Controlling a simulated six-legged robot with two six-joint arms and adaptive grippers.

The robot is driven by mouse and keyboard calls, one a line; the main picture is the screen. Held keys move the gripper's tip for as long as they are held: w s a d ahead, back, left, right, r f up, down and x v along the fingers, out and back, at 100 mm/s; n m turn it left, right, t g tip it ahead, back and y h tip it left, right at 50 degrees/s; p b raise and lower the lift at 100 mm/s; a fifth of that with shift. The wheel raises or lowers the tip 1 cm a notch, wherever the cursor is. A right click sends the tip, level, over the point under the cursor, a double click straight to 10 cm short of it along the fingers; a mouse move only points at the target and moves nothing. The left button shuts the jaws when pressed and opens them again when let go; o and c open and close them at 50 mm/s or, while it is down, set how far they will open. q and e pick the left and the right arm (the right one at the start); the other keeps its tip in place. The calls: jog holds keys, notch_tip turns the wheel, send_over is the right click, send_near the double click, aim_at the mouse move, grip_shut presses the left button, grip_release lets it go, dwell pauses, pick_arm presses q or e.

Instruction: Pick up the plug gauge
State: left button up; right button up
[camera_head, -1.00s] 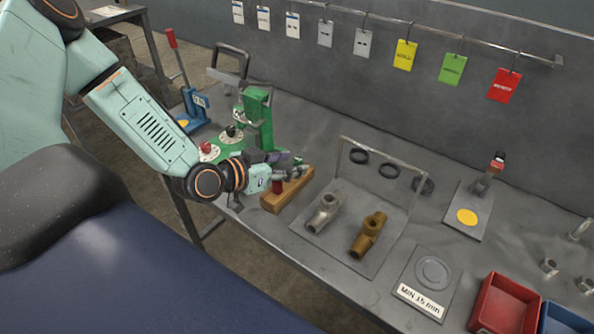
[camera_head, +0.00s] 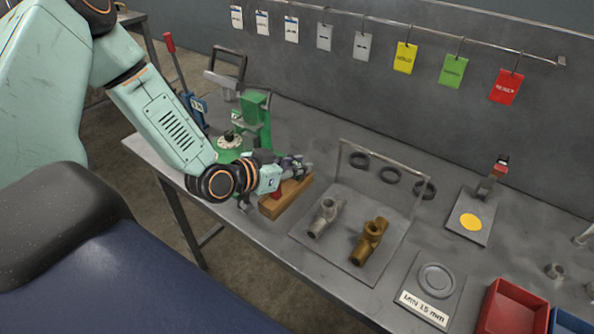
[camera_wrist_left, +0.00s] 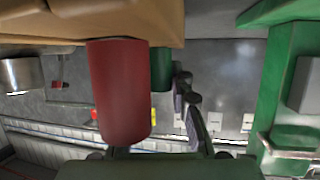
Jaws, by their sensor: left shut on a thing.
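My left gripper (camera_head: 296,166) is over the wooden block (camera_head: 294,198), its fingers low and shut on a slim thing, which I take for the plug gauge. In the left wrist view, a red cylinder (camera_wrist_left: 121,95) stands out from the block (camera_wrist_left: 180,30) close to the camera. A green cylinder (camera_wrist_left: 160,70) shows behind it, with one dark finger (camera_wrist_left: 190,112) of my gripper beside it. The other finger and the grip itself are hidden behind the red cylinder. My right gripper is out of view.
A green fixture (camera_head: 258,125) stands close behind the left wrist. Right of the block, a grey plate (camera_head: 338,250) carries a silver fitting (camera_head: 324,218) and a brass fitting (camera_head: 370,240) under a wire frame with black rings. A red bin (camera_head: 508,310) is at the front right.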

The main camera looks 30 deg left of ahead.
pick_arm(q)
jog(key=shift+s+r, duration=0.1)
grip_shut()
